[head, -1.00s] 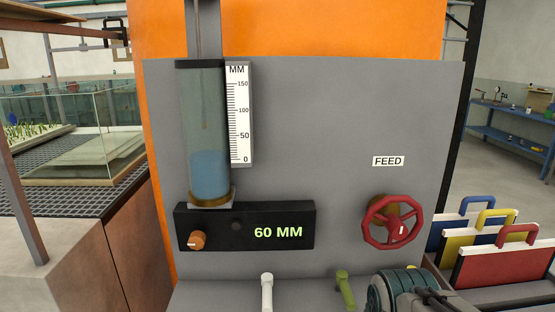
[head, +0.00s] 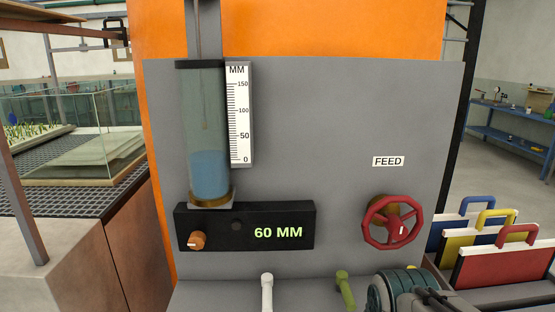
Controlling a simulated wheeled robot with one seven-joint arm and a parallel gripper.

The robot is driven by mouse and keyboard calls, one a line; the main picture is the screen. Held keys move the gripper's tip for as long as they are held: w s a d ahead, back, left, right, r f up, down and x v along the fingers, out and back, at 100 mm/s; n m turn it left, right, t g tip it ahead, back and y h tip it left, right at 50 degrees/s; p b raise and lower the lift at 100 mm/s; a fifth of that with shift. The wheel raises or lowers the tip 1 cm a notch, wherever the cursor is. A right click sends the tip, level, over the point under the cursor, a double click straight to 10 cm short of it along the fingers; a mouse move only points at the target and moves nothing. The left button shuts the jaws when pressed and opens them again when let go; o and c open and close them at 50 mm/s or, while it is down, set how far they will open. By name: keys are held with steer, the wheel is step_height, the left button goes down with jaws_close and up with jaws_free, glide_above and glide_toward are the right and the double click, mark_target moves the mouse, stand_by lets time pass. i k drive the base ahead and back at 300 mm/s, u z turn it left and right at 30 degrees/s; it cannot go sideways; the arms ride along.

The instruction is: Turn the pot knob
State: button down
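The orange knob (head: 197,241) is on the left of a black readout box (head: 244,227), just below the glass pot (head: 208,130). A pale mark on the knob points to the left. The box shows "60 MM" in green digits. The pot is a clear cylinder with blue water in its lower part, standing beside a white MM scale (head: 239,112). The water's top is near the scale's low end. My gripper's fingers do not show in the head view. A dark, rounded part of my arm appears at the bottom right, well away from the knob.
A red handwheel (head: 392,221) sits under a FEED label (head: 388,161) on the grey panel (head: 310,120). A white handle (head: 267,291) and a green handle (head: 345,290) stand at the lower edge. Coloured cases (head: 505,265) are at right. Open space shows before the knob.

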mark_target(197, 239)
steer(key=u, duration=0.7)
